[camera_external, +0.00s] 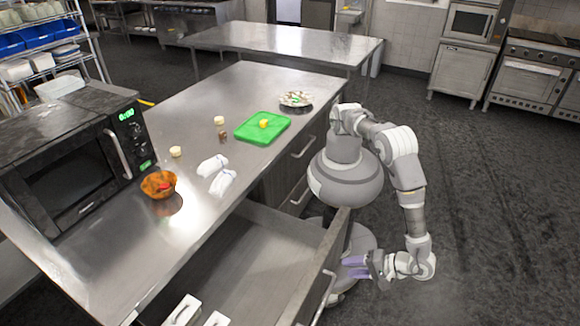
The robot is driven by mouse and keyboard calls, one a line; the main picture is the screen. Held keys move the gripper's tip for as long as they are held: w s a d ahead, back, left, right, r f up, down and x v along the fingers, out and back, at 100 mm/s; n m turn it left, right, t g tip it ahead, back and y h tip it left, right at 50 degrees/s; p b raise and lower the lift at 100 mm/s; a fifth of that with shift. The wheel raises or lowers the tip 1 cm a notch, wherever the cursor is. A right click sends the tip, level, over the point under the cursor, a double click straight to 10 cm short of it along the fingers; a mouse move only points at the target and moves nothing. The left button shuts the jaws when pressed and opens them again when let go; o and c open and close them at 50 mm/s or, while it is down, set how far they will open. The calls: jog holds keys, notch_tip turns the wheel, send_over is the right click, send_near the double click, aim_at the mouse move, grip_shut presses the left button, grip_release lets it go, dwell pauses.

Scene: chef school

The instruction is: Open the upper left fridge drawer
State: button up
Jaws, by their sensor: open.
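The upper left fridge drawer (250,262) under the steel counter is pulled well out, and I see into its grey interior. Its handle (325,295) is on the outer face of the drawer front. My gripper (354,267) has purple fingers, spread apart, and points left toward the drawer front. It is just right of the front, near the upper end of the handle. It appears empty and apart from the handle, though contact is hard to judge from this angle. The lower bottom part of the drawer front is cut off by the picture edge.
White items (183,309) lie in the drawer's near end. The counter (200,130) holds a microwave (75,165), an orange bowl (158,185), a green cutting board (263,127) and a plate (295,99). More closed drawers (301,160) are beside my body. The floor at right is clear.

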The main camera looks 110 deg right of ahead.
aim_at(325, 300)
jog(key=w+a+r+g+y+p, duration=0.3)
jog(key=w+r+g+y, duration=0.15)
jog(key=w+y, duration=0.4)
jog(key=shift+n+g+y, duration=0.25)
jog(key=shift+n+g, duration=0.05)
jog(key=shift+g, duration=0.05)
jog(key=b+x, duration=0.1)
jog(key=x, duration=0.4)
jog(key=s+b+x, duration=0.1)
jog(key=x, duration=0.2)
jog(key=shift+a+f+b, duration=0.15)
jog(key=shift+f+b, duration=0.05)
jog(key=shift+b, duration=0.15)
grip_shut()
